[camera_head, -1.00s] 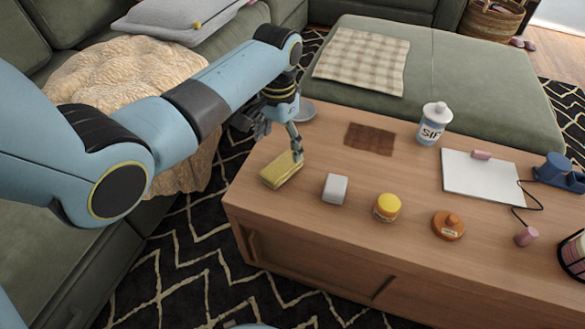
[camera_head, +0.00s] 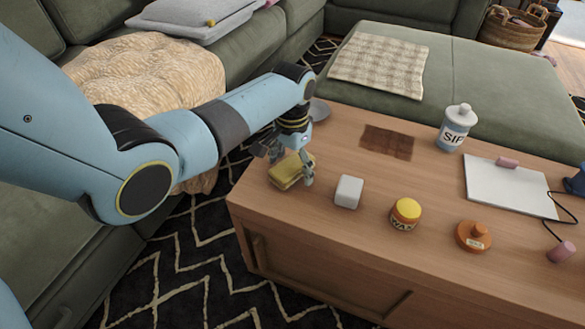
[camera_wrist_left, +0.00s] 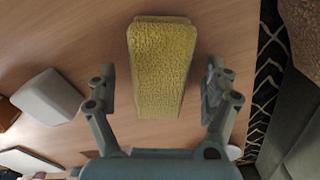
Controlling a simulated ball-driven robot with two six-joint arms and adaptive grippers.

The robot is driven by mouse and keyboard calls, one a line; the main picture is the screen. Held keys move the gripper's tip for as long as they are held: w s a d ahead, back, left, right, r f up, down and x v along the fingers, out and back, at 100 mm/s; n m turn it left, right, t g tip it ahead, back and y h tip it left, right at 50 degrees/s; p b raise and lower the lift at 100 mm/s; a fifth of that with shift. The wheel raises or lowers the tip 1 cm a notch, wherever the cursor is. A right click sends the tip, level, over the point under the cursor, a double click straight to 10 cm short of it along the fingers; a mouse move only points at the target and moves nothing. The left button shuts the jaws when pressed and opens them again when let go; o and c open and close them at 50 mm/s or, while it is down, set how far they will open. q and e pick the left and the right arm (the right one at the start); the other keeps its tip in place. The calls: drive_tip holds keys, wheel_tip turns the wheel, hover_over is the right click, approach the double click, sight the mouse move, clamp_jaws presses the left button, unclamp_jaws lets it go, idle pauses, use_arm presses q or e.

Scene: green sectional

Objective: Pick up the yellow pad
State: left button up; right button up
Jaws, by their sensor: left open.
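The yellow pad (camera_head: 287,173) lies on the wooden table near its left end. It also shows in the left wrist view (camera_wrist_left: 162,66), a textured yellow block lying between and beyond my fingertips. My left gripper (camera_head: 288,172) is low over the pad in the head view, one finger on each side of it. In the left wrist view my left gripper (camera_wrist_left: 160,92) is open, with clear gaps between both fingers and the pad. My right gripper is not in view.
A white block (camera_head: 348,192) stands just right of the pad. Farther right are a yellow-lidded wax jar (camera_head: 405,214), an orange container (camera_head: 473,236), a white bottle (camera_head: 455,128) and a white board (camera_head: 505,187). A brown mat (camera_head: 387,142) and a grey plate (camera_head: 318,109) lie behind.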

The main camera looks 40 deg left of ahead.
sight(293, 163)
use_arm(q)
drive_tip(key=c, duration=1.3)
drive_tip(key=shift+o, duration=0.2)
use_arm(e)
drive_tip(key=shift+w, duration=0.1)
use_arm(q)
drive_tip(key=shift+r, duration=0.2)
drive_tip(key=shift+w+r+p, duration=0.1)
drive_tip(key=shift+r+p, duration=0.6)
drive_tip(key=shift+r, duration=0.25)
wheel_tip(293, 163, up, 2)
drive_tip(key=shift+p, duration=0.65)
drive_tip(key=d+r+p, duration=0.4)
drive_tip(key=d+r, duration=0.2)
drive_tip(key=d, duration=0.5)
drive_tip(key=shift+d+r, duration=0.4)
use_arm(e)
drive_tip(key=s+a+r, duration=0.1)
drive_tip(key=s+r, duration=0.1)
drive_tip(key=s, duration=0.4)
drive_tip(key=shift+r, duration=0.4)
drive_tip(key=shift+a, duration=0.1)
